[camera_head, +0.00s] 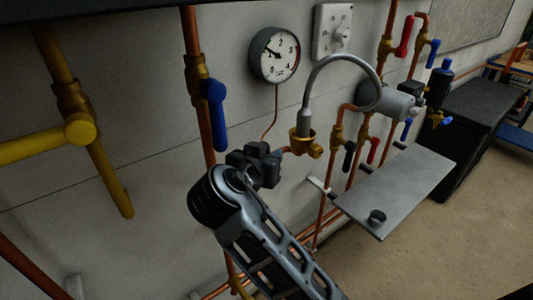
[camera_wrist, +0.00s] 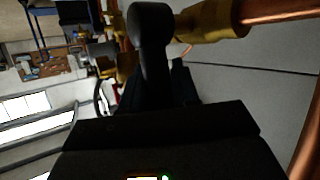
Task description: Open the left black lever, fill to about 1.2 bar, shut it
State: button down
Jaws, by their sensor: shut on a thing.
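The left black lever (camera_wrist: 152,40) shows in the wrist view, beside a brass valve body (camera_wrist: 210,20) on a copper pipe. Its lower part runs down between the dark fingers of my gripper (camera_wrist: 165,95). In the head view my gripper (camera_head: 255,165) is at the pipework below the gauge, shut on the lever, and hides most of it. The round pressure gauge (camera_head: 275,55) is on the wall above, with numbers up to 4. Its needle points to the upper left, roughly near 1; the exact reading is too small to tell.
A grey hose (camera_head: 340,57) loops from a brass fitting (camera_head: 303,140) right of my gripper. A blue lever (camera_head: 215,100) hangs close on the left, and a yellow pipe handle (camera_head: 50,140) further left. Another black lever (camera_head: 349,157) and a metal shelf (camera_head: 400,185) are to the right.

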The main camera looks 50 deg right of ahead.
jog(key=shift+d+y, duration=0.25)
jog(key=shift+y, duration=0.15)
jog(key=shift+s+m, duration=0.1)
jog(key=shift+m, duration=0.2)
jog(key=c, duration=0.9)
grip_release()
jog(key=shift+f, duration=0.1)
